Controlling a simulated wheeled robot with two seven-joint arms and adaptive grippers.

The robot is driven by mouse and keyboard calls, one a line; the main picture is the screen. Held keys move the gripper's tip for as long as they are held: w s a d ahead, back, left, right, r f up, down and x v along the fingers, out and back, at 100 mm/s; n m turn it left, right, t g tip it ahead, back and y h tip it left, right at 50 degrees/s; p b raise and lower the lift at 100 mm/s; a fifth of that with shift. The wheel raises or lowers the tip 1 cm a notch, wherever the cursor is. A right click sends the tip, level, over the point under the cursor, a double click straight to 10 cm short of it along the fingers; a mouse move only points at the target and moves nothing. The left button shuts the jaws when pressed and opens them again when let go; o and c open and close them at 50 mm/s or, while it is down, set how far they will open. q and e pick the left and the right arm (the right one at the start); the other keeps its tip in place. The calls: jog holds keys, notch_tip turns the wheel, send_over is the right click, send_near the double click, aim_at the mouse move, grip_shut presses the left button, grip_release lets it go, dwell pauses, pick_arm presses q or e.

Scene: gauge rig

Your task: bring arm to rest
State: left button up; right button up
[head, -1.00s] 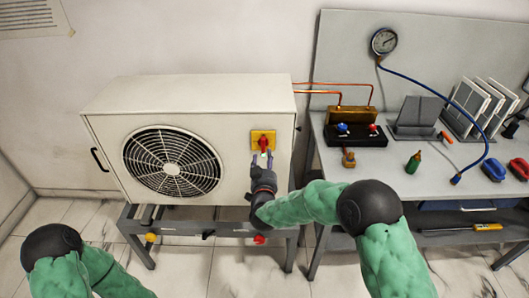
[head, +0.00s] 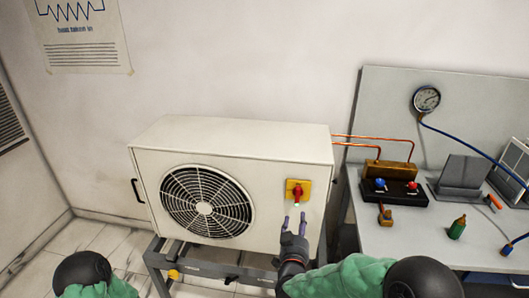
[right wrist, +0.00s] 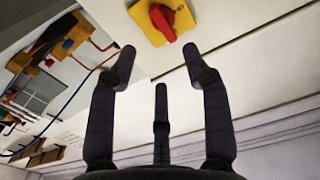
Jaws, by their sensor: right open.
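My right gripper (head: 294,222) is open and empty, just below the red rotary switch (head: 297,192) on its yellow plate (head: 305,186). The switch is on the front of the white fan unit (head: 260,190). In the right wrist view the open fingers (right wrist: 162,68) stand apart from the red switch (right wrist: 163,24) and its yellow plate (right wrist: 183,17), with nothing between them. My left arm shows only in part at the bottom left of the head view; its gripper is out of the picture.
The unit stands on a grey frame (head: 197,264). A gauge (head: 426,100) hangs above. Open floor lies left.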

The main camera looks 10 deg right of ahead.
jog(key=s+a+f+n+g+y+p, duration=0.1)
jog(key=s+a+f+g+y, duration=0.25)
jog(key=f, duration=0.85)
jog(key=s+f+n+g+y+p, duration=0.1)
jog(key=s+f+g+y, duration=0.35)
jog(key=f, duration=0.65)
jog(key=s+a+f+g, duration=0.1)
jog(key=s+f+g, duration=0.2)
jog(key=s, duration=0.4)
jog(key=s+a+f+g, duration=0.2)
jog(key=s+f+g, duration=0.1)
jog(key=s, duration=0.5)
jog(key=s+a+f+m+g+y, duration=0.1)
jog(key=s+f+g, duration=0.2)
jog(key=s, duration=0.5)
jog(key=shift+x, duration=0.9)
jog(key=shift+d, duration=0.15)
